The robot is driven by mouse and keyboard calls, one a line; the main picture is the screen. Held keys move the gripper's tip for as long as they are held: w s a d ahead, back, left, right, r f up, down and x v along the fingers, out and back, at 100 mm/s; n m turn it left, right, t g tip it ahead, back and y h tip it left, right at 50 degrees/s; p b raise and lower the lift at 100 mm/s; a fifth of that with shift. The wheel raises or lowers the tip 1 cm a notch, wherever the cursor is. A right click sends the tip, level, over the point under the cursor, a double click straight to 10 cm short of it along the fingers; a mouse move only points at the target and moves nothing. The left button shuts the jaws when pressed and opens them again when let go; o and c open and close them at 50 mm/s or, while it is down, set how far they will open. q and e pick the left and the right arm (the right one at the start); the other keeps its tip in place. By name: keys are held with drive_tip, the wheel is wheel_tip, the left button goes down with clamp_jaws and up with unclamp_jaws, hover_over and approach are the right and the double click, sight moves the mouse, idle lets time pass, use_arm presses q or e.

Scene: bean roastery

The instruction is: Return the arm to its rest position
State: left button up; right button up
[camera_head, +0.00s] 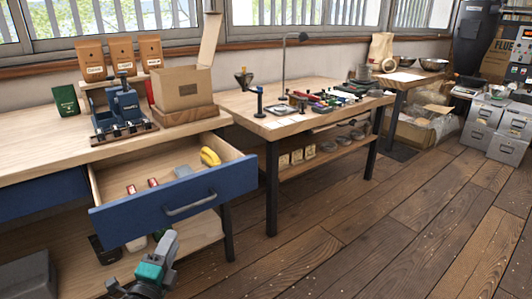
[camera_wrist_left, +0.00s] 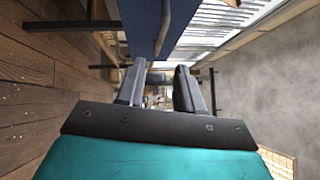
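My left gripper (camera_head: 168,245), with a teal body and grey fingers, is at the bottom left of the head view. It is in front of and below the blue drawer (camera_head: 120,217), apart from its handle (camera_head: 190,204). In the left wrist view the two fingers of the left gripper (camera_wrist_left: 160,84) stand apart with nothing between them. The drawer front (camera_wrist_left: 138,22) and its handle (camera_wrist_left: 163,32) show beyond the fingertips. The drawer is pulled out and holds a yellow item (camera_head: 210,156) and some small red and grey items. My right gripper is in neither view.
The wooden workbench (camera_head: 40,148) carries a blue machine (camera_head: 122,108), a cardboard box (camera_head: 182,88) and brown bags (camera_head: 92,62). A second table (camera_head: 268,125) with small tools stands to the right. The wooden floor (camera_head: 380,235) at the right is clear.

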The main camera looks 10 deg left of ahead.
use_arm(q)
drive_tip(key=s+d+f+n+g+h+p, duration=0.1)
drive_tip(key=s+d+n+g+h+p, duration=0.2)
drive_tip(key=s+d+n+g+p, duration=0.5)
drive_tip(key=s+d+n+p, duration=0.2)
drive_tip(key=s+d+n, duration=0.5)
drive_tip(key=s, duration=0.4)
drive_tip(key=shift+n+g, duration=0.3)
drive_tip(key=shift+n, duration=0.3)
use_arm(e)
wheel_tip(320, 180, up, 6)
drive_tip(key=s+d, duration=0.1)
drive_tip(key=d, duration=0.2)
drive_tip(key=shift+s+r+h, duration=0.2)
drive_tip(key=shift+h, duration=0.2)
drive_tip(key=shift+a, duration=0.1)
use_arm(q)
drive_tip(key=shift+a, duration=0.15)
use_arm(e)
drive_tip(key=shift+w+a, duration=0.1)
